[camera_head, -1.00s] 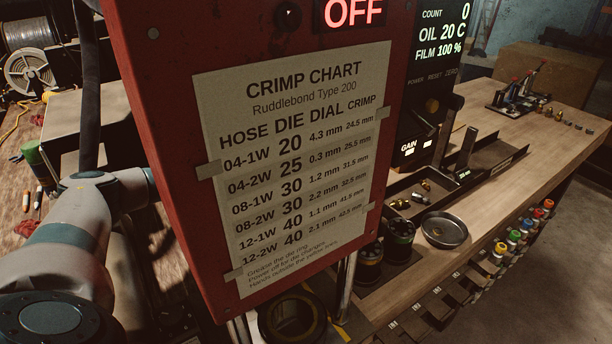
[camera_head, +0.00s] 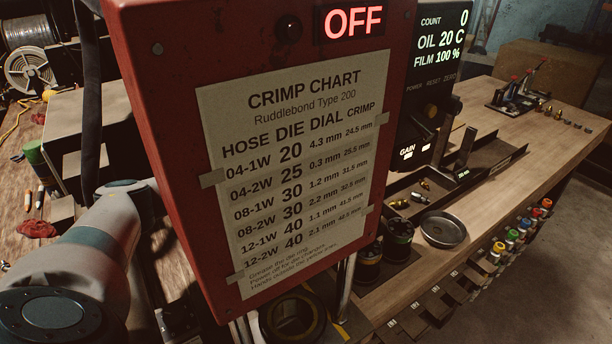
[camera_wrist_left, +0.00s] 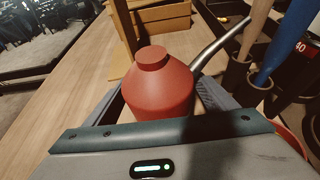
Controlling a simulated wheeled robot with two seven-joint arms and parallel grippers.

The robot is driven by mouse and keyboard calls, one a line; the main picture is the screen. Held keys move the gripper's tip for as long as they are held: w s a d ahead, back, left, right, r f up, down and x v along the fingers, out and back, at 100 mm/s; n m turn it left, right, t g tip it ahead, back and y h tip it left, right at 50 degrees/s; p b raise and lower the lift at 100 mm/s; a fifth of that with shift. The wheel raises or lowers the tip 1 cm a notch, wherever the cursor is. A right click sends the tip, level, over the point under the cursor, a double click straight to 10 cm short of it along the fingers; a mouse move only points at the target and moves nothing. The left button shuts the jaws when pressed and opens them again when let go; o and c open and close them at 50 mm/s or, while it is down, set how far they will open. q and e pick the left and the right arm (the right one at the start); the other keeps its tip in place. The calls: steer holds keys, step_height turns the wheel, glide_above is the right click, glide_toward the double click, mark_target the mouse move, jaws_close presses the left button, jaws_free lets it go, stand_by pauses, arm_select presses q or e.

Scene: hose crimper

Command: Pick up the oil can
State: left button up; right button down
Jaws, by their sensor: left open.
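The red oil can (camera_wrist_left: 160,85) stands close in front of my left gripper in the left wrist view. It has a rounded body, a short red cap on top and a grey metal spout (camera_wrist_left: 222,45) slanting up to the right. My left gripper (camera_wrist_left: 163,97) is open, with a finger on each side of the can. The can's lower part is hidden behind the gripper body, and I cannot tell whether the fingers touch it. In the head view my left arm comes in at lower left, and the red crimper panel hides its far end and the can. My right gripper is not in view.
The red crimper panel (camera_head: 150,90) with its chart fills the head view's middle. A round metal dish (camera_head: 443,229) sits on the wooden bench (camera_head: 490,150) to the right.

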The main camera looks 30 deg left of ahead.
arm_select(q)
steer(key=shift+w+d+f, duration=0.2)
steer(key=shift+w+f, duration=0.05)
steer(key=shift+w, duration=0.25)
steer(key=c, duration=1.5)
steer(key=shift+o, duration=0.2)
steer(key=shift+r, duration=0.15)
